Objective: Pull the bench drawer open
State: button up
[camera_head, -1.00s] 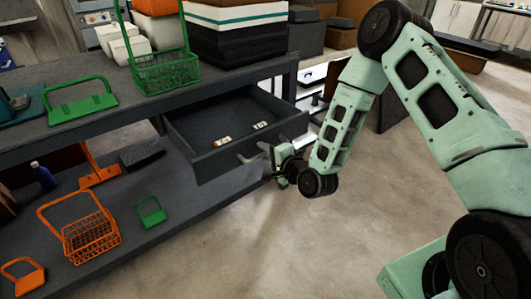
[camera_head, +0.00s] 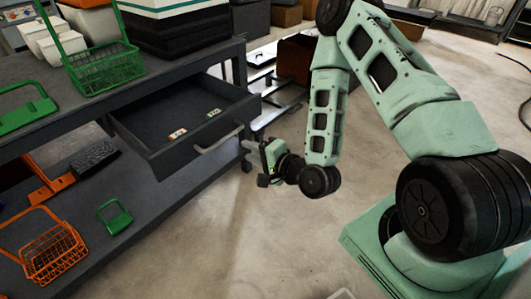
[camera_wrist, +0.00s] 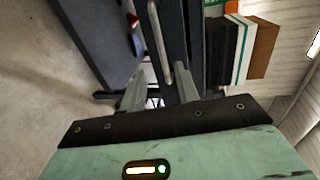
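The bench drawer (camera_head: 180,155) is pulled well out from under the bench top, and its inside shows. Its pale bar handle (camera_head: 217,140) is on the drawer front. In the wrist view the handle (camera_wrist: 157,45) lies beyond my fingertips and is not between them. My gripper (camera_head: 247,154) is to the right of the handle, with a small gap between them. In the wrist view my gripper's two fingers (camera_wrist: 159,92) are apart with nothing held.
Two small labelled items (camera_head: 195,123) lie in the drawer. A green basket (camera_head: 105,70) stands on the bench top (camera_head: 60,110). An orange basket (camera_head: 50,255) and a small green carrier (camera_head: 115,217) are on the lower shelf. The floor (camera_head: 240,240) in front is clear.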

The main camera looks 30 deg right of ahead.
jog(key=shift+p+v, duration=2.35)
jog(key=shift+v, duration=0.15)
jog(key=a+r+n+g+p, duration=0.1)
jog(key=a+r+n+g, duration=0.6)
jog(key=a+n+g, duration=0.5)
jog(key=s+a+r+n+g+h+p, duration=0.1)
jog(key=s+r+n+h, duration=0.3)
jog(key=s+r+n, duration=0.6)
jog(key=s+r+g, duration=0.1)
jog(key=s+r, duration=0.5)
jog(key=s, duration=0.3)
jog(key=shift+s+r+g+p, duration=0.2)
jog(key=shift+s+g+p, duration=0.05)
jog(key=shift+g+p, duration=0.15)
